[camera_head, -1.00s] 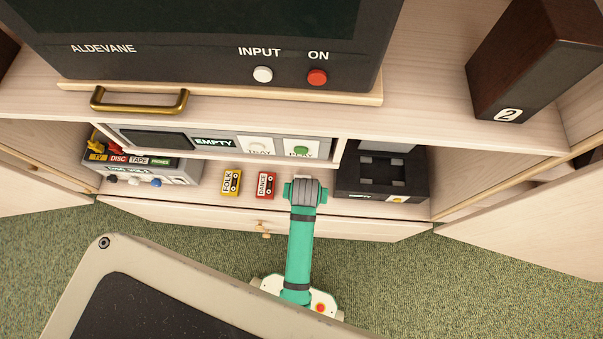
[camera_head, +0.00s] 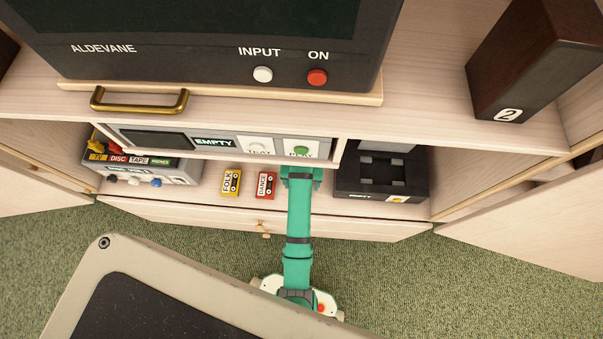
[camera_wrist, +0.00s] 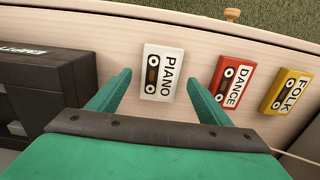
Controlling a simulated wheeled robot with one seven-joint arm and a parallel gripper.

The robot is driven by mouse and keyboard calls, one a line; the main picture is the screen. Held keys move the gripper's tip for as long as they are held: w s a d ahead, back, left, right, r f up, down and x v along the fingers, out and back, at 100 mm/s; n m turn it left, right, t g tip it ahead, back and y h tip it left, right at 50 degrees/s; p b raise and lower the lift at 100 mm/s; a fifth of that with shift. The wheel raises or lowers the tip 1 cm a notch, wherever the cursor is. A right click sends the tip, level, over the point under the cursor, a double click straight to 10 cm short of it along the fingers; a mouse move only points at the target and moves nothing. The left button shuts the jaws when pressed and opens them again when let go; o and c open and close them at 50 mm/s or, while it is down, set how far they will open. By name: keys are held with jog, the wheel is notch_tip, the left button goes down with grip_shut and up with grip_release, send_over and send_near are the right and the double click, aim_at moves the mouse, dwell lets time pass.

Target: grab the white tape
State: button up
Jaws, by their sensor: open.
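The white tape (camera_wrist: 161,72), labelled PIANO, lies flat on the wooden shelf in the wrist view. My gripper (camera_wrist: 160,88) is open, with its two green fingers on either side of the tape; the picture does not show them touching it. In the head view my gripper (camera_head: 301,176) is over the shelf, between the red tape and the black box, and it hides the white tape.
A red DANCE tape (camera_head: 265,185) and a yellow FOLK tape (camera_head: 231,182) lie to the left. A black box (camera_head: 382,178) stands close on the right.

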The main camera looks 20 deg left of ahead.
jog(key=shift+f, duration=1.05)
jog(key=c, duration=1.1)
jog(key=shift+c, duration=0.2)
jog(key=shift+a+r, duration=0.1)
jog(key=shift+r, duration=0.05)
